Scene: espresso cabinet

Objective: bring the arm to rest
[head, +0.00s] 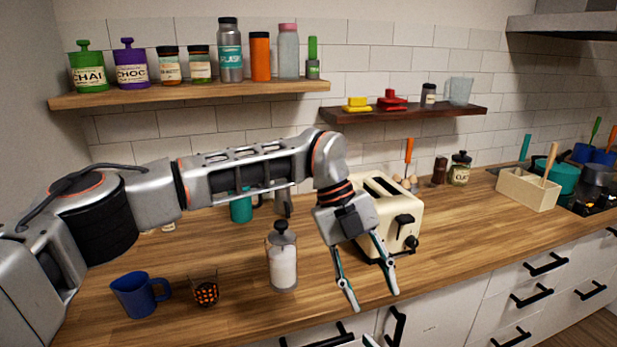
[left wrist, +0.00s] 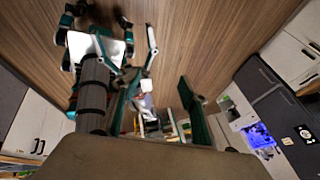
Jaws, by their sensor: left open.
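My left arm (head: 245,165) comes in from the left and reaches across above the counter. Its elbow is bent, and the wrist hangs down in front of the cream toaster (head: 400,205). My left gripper (head: 373,298) points down with its two fingers spread, and nothing is between them. The fingers are near the counter's front edge; whether they are over the wood or just in front of it, I cannot tell. In the left wrist view a teal finger (left wrist: 194,112) shows above the floor. I cannot make out my right gripper.
A glass jar with a dark plunger (head: 283,262), a patterned cup (head: 206,290) and a blue jug (head: 139,294) stand on the counter left of the gripper. A wooden caddy (head: 527,187) stands at right. Shelves (head: 195,94) hang behind. The counter (head: 455,225) right of the toaster is clear.

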